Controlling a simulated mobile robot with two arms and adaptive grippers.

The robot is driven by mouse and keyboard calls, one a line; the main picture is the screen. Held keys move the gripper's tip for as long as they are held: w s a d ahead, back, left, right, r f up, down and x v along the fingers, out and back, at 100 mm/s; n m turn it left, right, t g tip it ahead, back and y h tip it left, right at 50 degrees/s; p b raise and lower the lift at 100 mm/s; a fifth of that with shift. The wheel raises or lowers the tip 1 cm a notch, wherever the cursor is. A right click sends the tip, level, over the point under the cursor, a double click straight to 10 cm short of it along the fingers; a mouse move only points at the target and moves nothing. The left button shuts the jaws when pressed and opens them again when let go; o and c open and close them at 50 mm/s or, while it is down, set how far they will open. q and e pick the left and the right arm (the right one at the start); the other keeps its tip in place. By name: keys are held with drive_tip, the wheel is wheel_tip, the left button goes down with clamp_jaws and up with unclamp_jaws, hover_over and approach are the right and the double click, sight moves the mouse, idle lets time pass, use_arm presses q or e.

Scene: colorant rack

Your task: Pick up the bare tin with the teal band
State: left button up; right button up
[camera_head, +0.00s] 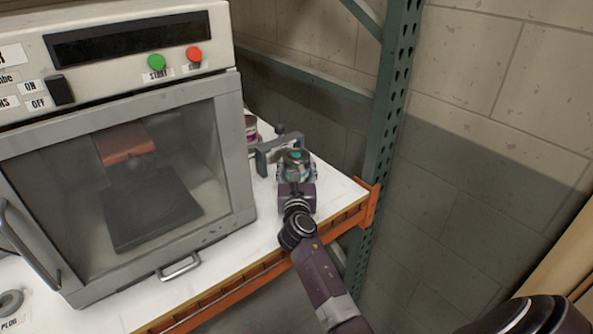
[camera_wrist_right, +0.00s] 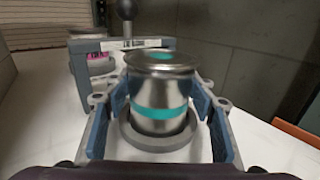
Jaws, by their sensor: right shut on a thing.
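The bare metal tin with the teal band (camera_wrist_right: 160,108) stands upright in a grey ring (camera_wrist_right: 150,140) in the right wrist view. Its lid has a teal spot on top. In the head view the tin (camera_head: 294,158) is near the right end of the white shelf, partly hidden by my right gripper (camera_head: 296,172). My right gripper (camera_wrist_right: 160,112) is shut on the tin, with one blue-padded finger on each side of it. My left gripper is not in view.
A second tin with a pink label (camera_head: 250,128) stands behind a grey bracket (camera_head: 268,152) with a dark knob. A large machine with a glass door (camera_head: 120,190) fills the left. A green rack post (camera_head: 386,110) and the wall bound the right. The white shelf (camera_head: 335,190) has an orange front edge.

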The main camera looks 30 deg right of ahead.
drive_tip(key=shift+r, duration=0.25)
drive_tip(key=shift+c, duration=0.2)
drive_tip(key=shift+r+p, duration=0.7)
drive_tip(key=shift+r, duration=0.75)
wheel_tip(320, 180, up, 12)
drive_tip(key=p, duration=0.2)
wheel_tip(320, 180, up, 4)
hover_over(297, 155)
drive_tip(key=shift+r, duration=0.1)
